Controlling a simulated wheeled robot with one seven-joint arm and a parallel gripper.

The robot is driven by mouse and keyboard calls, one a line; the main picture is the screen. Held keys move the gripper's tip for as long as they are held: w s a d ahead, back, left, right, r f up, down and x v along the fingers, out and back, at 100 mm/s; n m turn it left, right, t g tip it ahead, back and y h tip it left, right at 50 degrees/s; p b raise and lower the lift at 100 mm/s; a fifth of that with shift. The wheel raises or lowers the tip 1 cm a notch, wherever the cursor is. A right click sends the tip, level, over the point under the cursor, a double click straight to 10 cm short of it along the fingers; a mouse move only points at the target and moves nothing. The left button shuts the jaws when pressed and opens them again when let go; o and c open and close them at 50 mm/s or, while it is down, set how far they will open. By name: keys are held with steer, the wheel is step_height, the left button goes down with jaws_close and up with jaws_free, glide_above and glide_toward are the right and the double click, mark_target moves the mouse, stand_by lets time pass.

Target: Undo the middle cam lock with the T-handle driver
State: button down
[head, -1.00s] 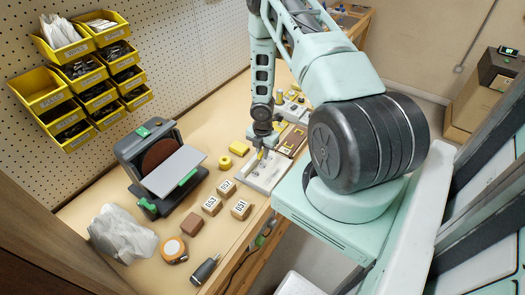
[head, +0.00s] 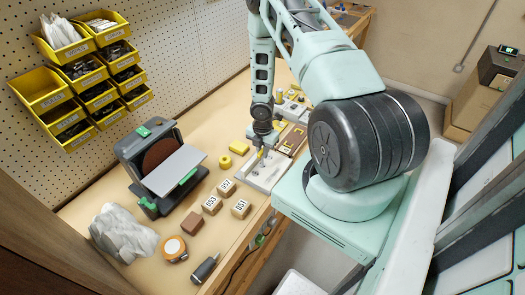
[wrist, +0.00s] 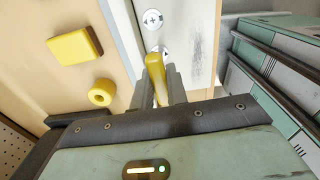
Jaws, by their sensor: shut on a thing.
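My gripper (wrist: 165,88) is shut on the yellow handle of the T-handle driver (wrist: 155,68) in the wrist view. In the head view my gripper (head: 262,149) points down over the pale panel (head: 276,171) near the bench's front edge. The wrist view shows a round cam lock with a cross mark (wrist: 152,20) on the panel, clear of the driver. A second cam lock (wrist: 166,52) lies right by the handle and is partly covered by it. The driver's tip is hidden, so I cannot tell whether it sits in that lock.
A yellow block (head: 238,147) and a yellow ring (head: 224,162) lie left of the panel. Several numbered wooden blocks (head: 241,208), a tape measure (head: 173,248) and a disc sander (head: 157,155) stand further left. Yellow bins (head: 99,98) hang on the pegboard.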

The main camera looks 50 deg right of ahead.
steer(key=shift+r, duration=0.4)
steer(key=m, duration=0.5)
steer(key=shift+f+m, duration=0.1)
steer(key=shift+m, duration=0.2)
steer(key=m+b, duration=0.1)
steer(key=m, duration=0.5)
steer(key=m+b, duration=0.1)
steer(key=m, duration=0.2)
steer(key=shift+m, duration=0.3)
steer(key=m, duration=0.3)
steer(key=shift+b, duration=0.35)
steer(key=shift+f+b, duration=0.3)
steer(key=shift+b, duration=0.05)
steer(key=shift+f+b, duration=0.2)
steer(key=shift+b, duration=0.1)
stand_by(0.5)
